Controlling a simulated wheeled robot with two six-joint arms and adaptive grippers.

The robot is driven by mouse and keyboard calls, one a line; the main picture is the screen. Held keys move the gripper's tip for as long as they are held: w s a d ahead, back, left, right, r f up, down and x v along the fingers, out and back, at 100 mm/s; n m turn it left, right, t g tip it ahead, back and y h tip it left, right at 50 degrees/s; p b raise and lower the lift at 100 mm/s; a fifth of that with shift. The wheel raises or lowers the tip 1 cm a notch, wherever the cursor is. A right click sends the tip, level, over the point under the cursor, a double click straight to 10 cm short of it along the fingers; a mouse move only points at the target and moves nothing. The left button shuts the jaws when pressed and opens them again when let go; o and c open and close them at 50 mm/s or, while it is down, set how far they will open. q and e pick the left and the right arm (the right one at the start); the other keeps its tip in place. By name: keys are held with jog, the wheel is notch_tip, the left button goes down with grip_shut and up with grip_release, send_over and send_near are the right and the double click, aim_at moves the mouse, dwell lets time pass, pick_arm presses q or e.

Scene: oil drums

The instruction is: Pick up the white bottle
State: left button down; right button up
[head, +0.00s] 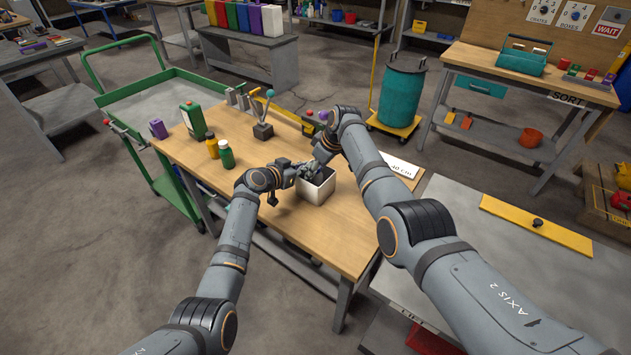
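I cannot make out a clear white bottle on the wooden table (250,217). A white open box (317,193) with a dark inside stands near the table's right front. My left gripper (300,172) is at the box's left rim. My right gripper (322,155) is just above and behind the box, close to the left one. The fingers are small and overlap, so I cannot tell whether either is open or holds anything.
A lever device (263,130) stands at the table's back. A green cart (160,100) borders the table on the left. A teal drum (401,95) stands behind on a yellow dolly. The table's front left is clear.

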jog(key=shift+r, duration=0.1)
jog(key=shift+c, duration=0.4)
notch_tip(320, 180, up, 10)
jog(key=shift+f, duration=0.1)
pick_arm(q)
jog(key=c, duration=1.4)
grip_release()
jog(key=shift+c, duration=0.2)
